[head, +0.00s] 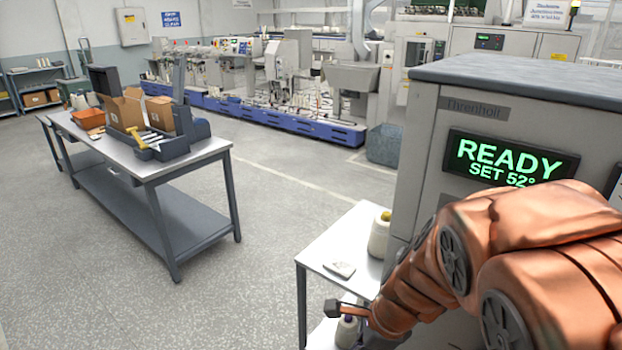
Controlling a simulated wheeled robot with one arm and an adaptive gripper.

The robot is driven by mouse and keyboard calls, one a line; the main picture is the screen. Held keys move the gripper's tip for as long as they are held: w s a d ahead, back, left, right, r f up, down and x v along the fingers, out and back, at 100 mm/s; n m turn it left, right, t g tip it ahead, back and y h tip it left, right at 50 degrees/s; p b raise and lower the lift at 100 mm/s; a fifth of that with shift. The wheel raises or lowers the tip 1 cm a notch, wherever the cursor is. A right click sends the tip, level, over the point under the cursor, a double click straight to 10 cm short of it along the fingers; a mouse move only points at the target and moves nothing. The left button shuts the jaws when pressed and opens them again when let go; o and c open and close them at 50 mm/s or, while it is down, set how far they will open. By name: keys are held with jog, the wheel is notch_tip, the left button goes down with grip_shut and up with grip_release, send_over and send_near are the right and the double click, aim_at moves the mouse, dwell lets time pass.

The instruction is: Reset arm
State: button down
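My copper-coloured arm reaches in from the lower right, in front of the grey machine. Its far end is over the front of the small white side table (318,250). My gripper (345,310) shows only in part, as a dark block on a thin copper piece. Its fingers cannot be made out clearly, so I cannot tell whether it is open or shut. A pale bobbin or bottle (347,331) shows just below it. I cannot tell whether they touch.
The grey machine's display (510,160) reads "READY SET 52°". A cream container (379,238) and a flat white item (340,269) are on the side table. A workbench (185,160) at left holds a dark tray (178,150), cardboard boxes (125,110) and an orange bin (88,118). Open floor lies between.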

jog(key=s+d+r+n+g+h, duration=0.1)
jog(key=s+d+n, duration=0.3)
jog(key=s+n, duration=0.5)
jog(key=s+d+r+n+g+h, duration=0.2)
jog(key=s+d+r+n, duration=0.2)
jog(key=s+n, duration=0.6)
jog(key=shift+d+r+g, duration=0.15)
jog(key=shift+d+g, duration=0.15)
jog(key=shift+d, duration=0.2)
jog(key=c, duration=1.9)
grip_release()
